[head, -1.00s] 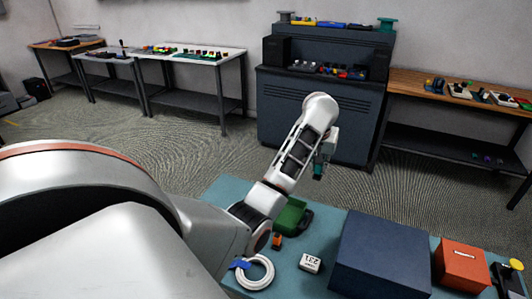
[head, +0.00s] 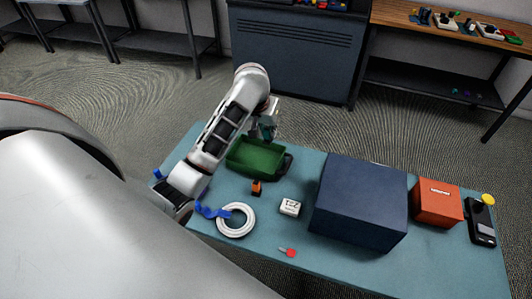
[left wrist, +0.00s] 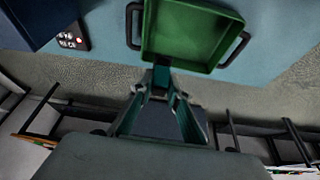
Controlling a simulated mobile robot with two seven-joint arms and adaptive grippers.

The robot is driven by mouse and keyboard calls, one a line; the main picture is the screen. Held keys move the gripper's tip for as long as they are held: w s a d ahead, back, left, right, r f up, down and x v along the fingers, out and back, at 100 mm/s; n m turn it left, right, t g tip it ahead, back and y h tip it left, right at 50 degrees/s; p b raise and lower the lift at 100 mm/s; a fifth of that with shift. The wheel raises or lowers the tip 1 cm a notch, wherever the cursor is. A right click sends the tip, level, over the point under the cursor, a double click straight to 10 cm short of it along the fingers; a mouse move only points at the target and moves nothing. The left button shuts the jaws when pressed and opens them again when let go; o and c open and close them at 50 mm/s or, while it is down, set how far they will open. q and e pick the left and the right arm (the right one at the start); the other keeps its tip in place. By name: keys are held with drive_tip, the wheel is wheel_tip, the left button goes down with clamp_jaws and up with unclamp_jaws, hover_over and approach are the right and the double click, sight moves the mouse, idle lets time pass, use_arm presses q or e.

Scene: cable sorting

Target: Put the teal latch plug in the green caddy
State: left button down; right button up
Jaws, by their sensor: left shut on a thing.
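The green caddy (head: 240,163) stands on the teal table, with a dark handle at its right side. It also shows at the top of the left wrist view (left wrist: 190,35), open and with a bare floor. My left gripper (head: 268,130) is at the caddy's far edge in the head view. In the left wrist view its fingers (left wrist: 160,88) are shut on the dark teal latch plug (left wrist: 161,76), which overlaps the caddy's rim in the picture. I cannot tell its height above the rim. The right gripper is not in view.
On the table (head: 330,272) are an orange-and-black piece (head: 257,188), a white cable coil (head: 236,220) with a blue strap, a white labelled block (head: 290,207), a red piece (head: 290,253), a large navy box (head: 360,205), an orange box (head: 437,203) and a black device (head: 481,222).

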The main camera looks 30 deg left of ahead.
sight(266, 141)
use_arm(q)
wheel_tip(266, 141, down, 7)
drive_tip(key=shift+r, duration=0.15)
drive_tip(key=shift+f, duration=2.4)
drive_tip(key=shift+f, duration=0.1)
drive_tip(key=c, duration=1.9)
unclamp_jaws()
drive_tip(key=shift+r, duration=0.45)
drive_tip(key=v, duration=1.1)
drive_tip(key=shift+s+d+r, duration=0.1)
drive_tip(key=shift+s+r, duration=0.05)
drive_tip(key=shift+s, duration=0.05)
